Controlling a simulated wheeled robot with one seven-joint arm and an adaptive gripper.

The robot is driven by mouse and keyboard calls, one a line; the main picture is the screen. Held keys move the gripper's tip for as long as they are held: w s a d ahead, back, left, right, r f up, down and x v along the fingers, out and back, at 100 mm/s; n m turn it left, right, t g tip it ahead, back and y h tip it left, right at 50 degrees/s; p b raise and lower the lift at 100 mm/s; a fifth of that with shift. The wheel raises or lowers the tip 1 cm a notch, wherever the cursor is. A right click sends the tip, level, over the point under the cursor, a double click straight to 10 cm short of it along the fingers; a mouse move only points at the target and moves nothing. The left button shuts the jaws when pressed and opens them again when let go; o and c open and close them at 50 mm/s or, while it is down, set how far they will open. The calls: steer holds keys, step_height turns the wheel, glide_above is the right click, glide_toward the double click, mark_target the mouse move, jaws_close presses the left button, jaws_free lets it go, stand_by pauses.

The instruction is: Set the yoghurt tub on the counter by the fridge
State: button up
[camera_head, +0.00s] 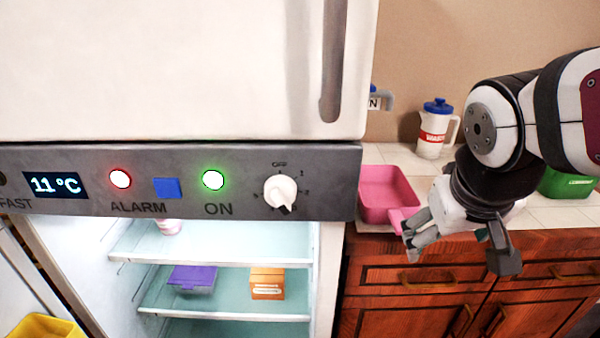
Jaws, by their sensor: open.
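The fridge (180,75) stands open in its lower part. A small pink and white tub (169,228), probably the yoghurt tub, is on the upper shelf (235,243); its top is hidden by the control panel. The counter (550,212), with pale tiles, is right of the fridge. My gripper (458,258) is open and empty in front of the counter's front edge, well to the right of the tub.
A pink pan or tray (386,188), a white jug with a blue lid (434,138) and a green container (566,184) stand on the counter. A purple box (193,278) and an orange box (267,283) are lower in the fridge. A yellow bin (42,326) is bottom left.

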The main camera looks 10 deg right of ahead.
steer(key=s+a+n+g+y, duration=0.2)
steer(key=s+a+y, duration=0.1)
steer(key=s+a, duration=0.7)
steer(key=shift+s+f, duration=0.2)
steer(key=shift+s, duration=0.45)
